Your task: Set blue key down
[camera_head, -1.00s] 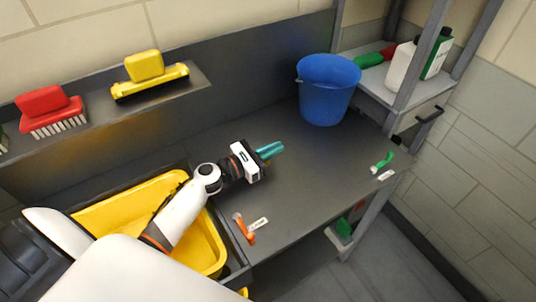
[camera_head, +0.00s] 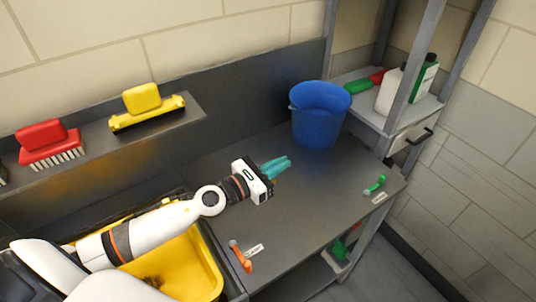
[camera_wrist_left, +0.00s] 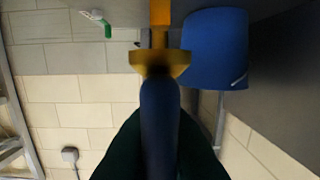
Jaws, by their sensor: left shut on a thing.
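My left gripper (camera_head: 277,167) has teal fingers and is over the grey worktop (camera_head: 300,208), in front of the blue bucket. It is shut on the blue key (camera_wrist_left: 160,120), whose blue handle shows between the dark fingers in the left wrist view. A brass collar and shaft stick out beyond the fingertips. In the head view the fingers hide most of the key. I cannot tell whether the key touches the worktop. My right gripper is not in view.
A blue bucket (camera_head: 318,115) stands at the back of the worktop. An orange tool (camera_head: 240,258) lies at the front edge and a green one (camera_head: 375,185) at the right edge, each beside a white label. A yellow tub (camera_head: 185,270) is at the left. The worktop's middle is clear.

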